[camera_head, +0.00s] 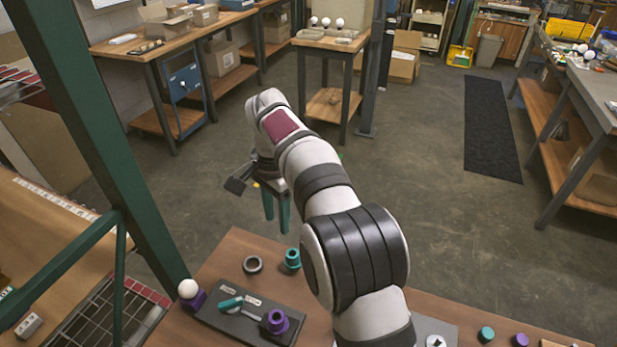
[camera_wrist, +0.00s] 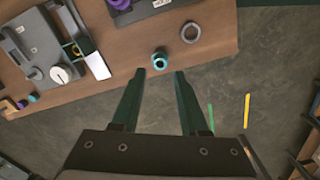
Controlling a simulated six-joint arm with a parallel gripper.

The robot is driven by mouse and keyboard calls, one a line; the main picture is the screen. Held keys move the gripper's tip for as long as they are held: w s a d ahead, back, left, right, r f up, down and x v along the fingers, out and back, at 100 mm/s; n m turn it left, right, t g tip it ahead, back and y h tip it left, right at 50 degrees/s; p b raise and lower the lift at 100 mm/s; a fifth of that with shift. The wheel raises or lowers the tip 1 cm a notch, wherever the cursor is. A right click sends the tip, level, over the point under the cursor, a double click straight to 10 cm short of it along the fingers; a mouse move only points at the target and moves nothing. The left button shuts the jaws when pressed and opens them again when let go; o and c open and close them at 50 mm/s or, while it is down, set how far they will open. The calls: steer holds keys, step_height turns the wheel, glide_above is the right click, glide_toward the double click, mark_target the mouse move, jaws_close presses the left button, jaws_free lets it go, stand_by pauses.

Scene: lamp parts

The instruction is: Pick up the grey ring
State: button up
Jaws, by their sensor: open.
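The grey ring (camera_head: 252,264) lies flat on the wooden table, left of a teal collar-like part (camera_head: 292,259). In the wrist view the ring (camera_wrist: 191,32) is near the table's edge at upper right, its hole showing, and the teal part (camera_wrist: 160,60) is just ahead of the fingertips. My gripper (camera_head: 276,224) has green fingers and hangs above the table's far edge, apart from the ring. In the wrist view my gripper (camera_wrist: 160,74) is open with nothing between its fingers.
A dark tray (camera_head: 235,326) with a purple part (camera_head: 276,321) and a teal piece (camera_head: 231,304) lies nearer. A white ball (camera_head: 188,288) sits on a purple holder at left. A green post (camera_head: 115,150) rises at left. Teal and purple parts (camera_head: 486,334) stand at right.

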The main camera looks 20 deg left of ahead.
glide_above(257, 269)
step_height(257, 269, down, 4)
step_height(257, 269, down, 16)
steer(key=shift+r, duration=0.1)
jaws_close()
